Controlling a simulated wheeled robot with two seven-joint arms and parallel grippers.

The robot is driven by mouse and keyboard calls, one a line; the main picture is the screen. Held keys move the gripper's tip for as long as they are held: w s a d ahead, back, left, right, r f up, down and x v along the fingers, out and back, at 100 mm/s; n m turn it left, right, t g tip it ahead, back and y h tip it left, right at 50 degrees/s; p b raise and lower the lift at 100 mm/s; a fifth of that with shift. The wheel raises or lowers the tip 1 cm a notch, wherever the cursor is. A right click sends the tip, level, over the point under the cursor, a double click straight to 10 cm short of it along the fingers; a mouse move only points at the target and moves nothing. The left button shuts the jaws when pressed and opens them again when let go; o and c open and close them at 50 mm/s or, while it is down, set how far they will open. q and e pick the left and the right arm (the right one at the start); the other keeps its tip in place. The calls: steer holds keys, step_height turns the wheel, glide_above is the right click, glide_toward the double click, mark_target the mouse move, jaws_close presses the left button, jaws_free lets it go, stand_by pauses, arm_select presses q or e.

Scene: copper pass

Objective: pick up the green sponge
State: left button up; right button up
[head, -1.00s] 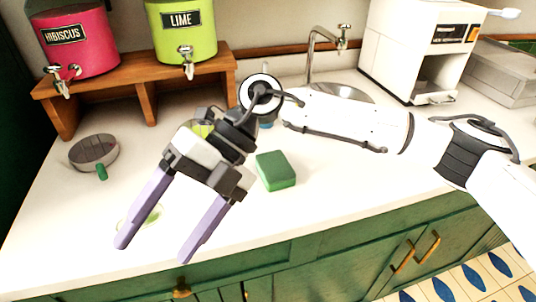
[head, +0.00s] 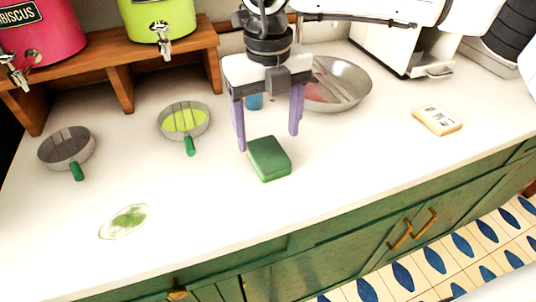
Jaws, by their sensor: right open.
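The green sponge (head: 269,159) lies flat on the white counter in the head view, a little right of the middle. My right gripper (head: 268,142) points down just behind and above the sponge. Its two purple fingers are spread wide, one toward each side of the sponge, with nothing between them. I cannot tell how high the fingertips are above the counter. My left gripper is not in view.
A pan with a green handle (head: 68,150) and a lime-filled one (head: 184,123) stand at left. A green smear (head: 125,221) lies near the front. A metal basin (head: 338,84) is behind right. A pale packet (head: 437,120) lies at right. Dispensers stand on a wooden shelf (head: 150,65).

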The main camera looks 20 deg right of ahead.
mark_target(268, 152)
step_height(268, 152, down, 5)
steer(key=shift+r+p, duration=0.2)
steer(key=shift+p, duration=0.25)
steer(key=shift+c, duration=0.2)
steer(key=c, duration=1.1)
